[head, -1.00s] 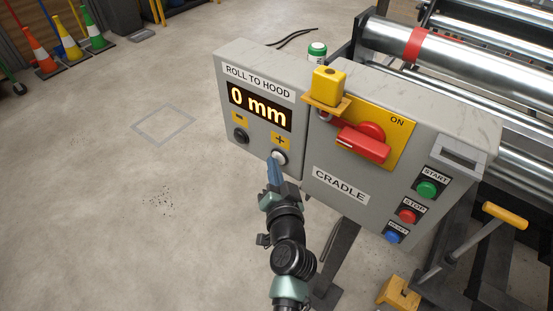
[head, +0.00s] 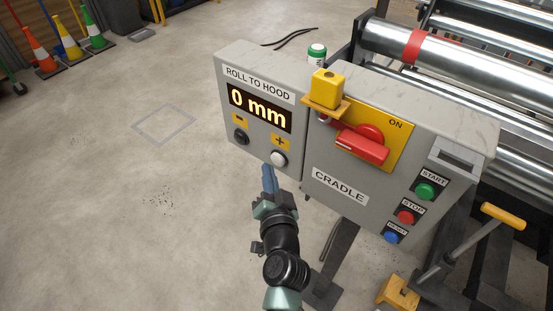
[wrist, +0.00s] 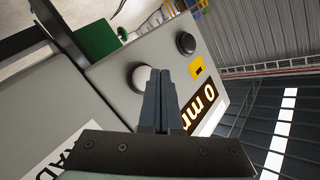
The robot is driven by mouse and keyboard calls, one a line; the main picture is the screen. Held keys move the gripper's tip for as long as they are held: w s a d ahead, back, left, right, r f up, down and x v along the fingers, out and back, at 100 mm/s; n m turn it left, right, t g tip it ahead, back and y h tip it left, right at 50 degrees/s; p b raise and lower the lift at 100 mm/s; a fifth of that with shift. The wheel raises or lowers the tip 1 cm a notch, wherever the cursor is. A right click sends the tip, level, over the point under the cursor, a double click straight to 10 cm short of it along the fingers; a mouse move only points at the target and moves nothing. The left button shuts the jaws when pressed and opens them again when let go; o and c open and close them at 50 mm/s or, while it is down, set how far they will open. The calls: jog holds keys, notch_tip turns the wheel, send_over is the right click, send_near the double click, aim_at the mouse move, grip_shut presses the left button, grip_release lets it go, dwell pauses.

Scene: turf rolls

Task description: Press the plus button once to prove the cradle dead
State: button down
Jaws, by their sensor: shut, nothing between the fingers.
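The plus button (head: 279,159) is a white round button under a yellow plus label on the grey roll-to-hood box (head: 232,140). It also shows in the wrist view (wrist: 142,77), partly behind my fingertips. The display (head: 258,108) reads "0 mm". My gripper (head: 269,168) is shut and empty, its blue fingers just below and left of the plus button in the head view. A gap shows between the fingertips and the button there. The cradle box (head: 320,215) has a red rotary switch (head: 362,145) beside the word "ON".
A yellow block (head: 328,88) sits at the switch plate. Start (head: 425,191), stop (head: 406,216) and reset (head: 391,237) buttons line the right side. The dark minus button (head: 241,137) is left of plus. Metal rollers (head: 450,50) stand behind.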

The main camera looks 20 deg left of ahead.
jog(key=s, duration=0.1)
jog(key=s+a+p, duration=0.1)
jog(key=s, duration=0.2)
jog(key=shift+s+a+p, duration=0.25)
jog(key=shift+a+p, duration=0.05)
jog(key=shift+a, duration=0.05)
dwell(0.6)
